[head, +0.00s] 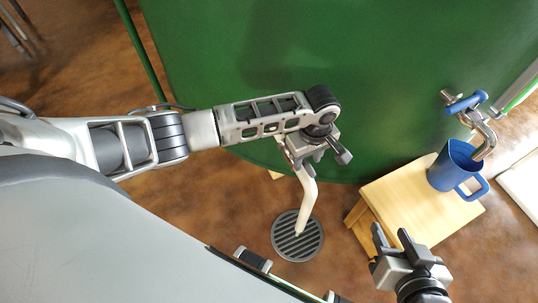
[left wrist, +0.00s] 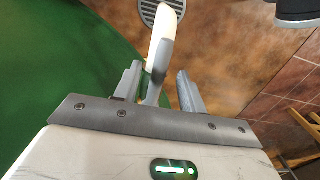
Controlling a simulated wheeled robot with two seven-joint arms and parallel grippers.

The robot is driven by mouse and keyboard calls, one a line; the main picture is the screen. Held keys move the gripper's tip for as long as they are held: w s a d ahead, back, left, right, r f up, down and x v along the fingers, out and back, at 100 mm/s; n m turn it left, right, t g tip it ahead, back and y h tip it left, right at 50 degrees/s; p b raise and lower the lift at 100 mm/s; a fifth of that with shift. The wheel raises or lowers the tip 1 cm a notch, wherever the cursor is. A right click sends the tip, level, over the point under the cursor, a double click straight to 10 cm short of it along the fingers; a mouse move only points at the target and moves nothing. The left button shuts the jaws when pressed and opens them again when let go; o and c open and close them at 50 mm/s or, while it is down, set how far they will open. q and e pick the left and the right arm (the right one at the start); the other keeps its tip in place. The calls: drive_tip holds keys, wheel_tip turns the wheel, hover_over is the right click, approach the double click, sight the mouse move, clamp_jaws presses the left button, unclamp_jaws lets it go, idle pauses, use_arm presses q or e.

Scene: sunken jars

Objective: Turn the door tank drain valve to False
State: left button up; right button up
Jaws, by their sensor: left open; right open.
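The green tank (head: 330,50) fills the upper part of the head view. A cream drain spout (head: 307,200) runs down from its lower edge towards a round floor grate (head: 298,236). My left gripper (head: 318,152) is over the upper end of the spout and hides the drain valve there. In the left wrist view, the open fingers of my left gripper (left wrist: 158,88) stand on either side of a grey part joined to the cream spout (left wrist: 165,35). I cannot tell whether they touch it. My right gripper (head: 392,238) is open and empty, at the lower right.
A metal tap with a blue handle (head: 466,103) sticks out of the tank at the right. A blue mug (head: 452,172) stands under it on a wooden stool (head: 392,195). The brown floor (head: 215,205) is clear around the grate.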

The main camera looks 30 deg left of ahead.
use_arm(q)
drive_tip(key=shift+p, duration=0.35)
drive_tip(key=shift+f+b, duration=0.65)
drive_tip(key=shift+f, duration=0.75)
drive_tip(key=shift+c, duration=0.3)
